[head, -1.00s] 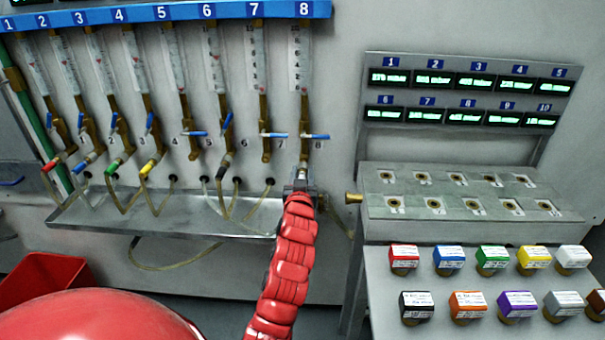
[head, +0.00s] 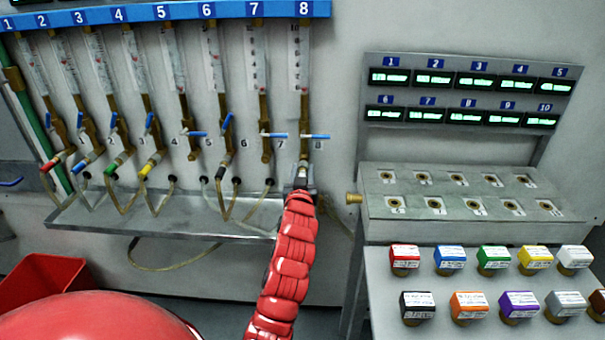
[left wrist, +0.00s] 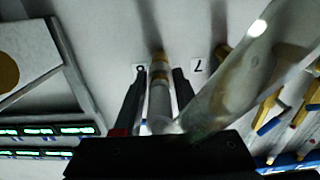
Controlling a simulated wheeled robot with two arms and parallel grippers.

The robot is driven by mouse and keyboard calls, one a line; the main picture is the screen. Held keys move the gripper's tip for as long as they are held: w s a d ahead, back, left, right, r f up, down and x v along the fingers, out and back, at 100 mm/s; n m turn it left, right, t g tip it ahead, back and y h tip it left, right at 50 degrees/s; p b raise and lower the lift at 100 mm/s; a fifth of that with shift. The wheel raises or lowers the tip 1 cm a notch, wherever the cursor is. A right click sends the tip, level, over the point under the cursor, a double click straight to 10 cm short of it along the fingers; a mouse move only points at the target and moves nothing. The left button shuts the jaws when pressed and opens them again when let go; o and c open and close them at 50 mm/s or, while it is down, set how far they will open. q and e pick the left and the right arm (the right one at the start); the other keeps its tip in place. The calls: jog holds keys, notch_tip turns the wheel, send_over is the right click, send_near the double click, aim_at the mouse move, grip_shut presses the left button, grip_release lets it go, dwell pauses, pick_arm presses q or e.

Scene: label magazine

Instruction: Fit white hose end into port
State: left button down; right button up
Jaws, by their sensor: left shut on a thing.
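My left gripper (head: 302,181) is at column 8 under the row of tubes, its arm coming up from below. It is shut on the white hose end (left wrist: 159,103), a pale grey-white sleeve between the two fingers in the left wrist view. The brass port (head: 304,153) of column 8 hangs directly above, below a blue valve handle. In the left wrist view the brass (left wrist: 157,62) lines up with the hose end and seems to meet it. I cannot tell how far one is inside the other. My right gripper is not in view.
A metal tray (head: 150,220) runs below the ports. Red, blue, green and yellow hose ends sit at columns 1 to 4. A brass knob (head: 353,198) and grey socket block (head: 460,210) stand just right of my gripper. A red bin (head: 45,285) is lower left.

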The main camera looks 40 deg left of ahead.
pick_arm(q)
jog(key=shift+w+a, duration=0.4)
jog(key=shift+w, duration=0.2)
jog(key=shift+c, duration=2)
grip_release()
jog(key=p+v, duration=0.5)
jog(key=v, duration=1.2)
jog(key=shift+d+p, duration=0.2)
jog(key=shift+p, duration=0.15)
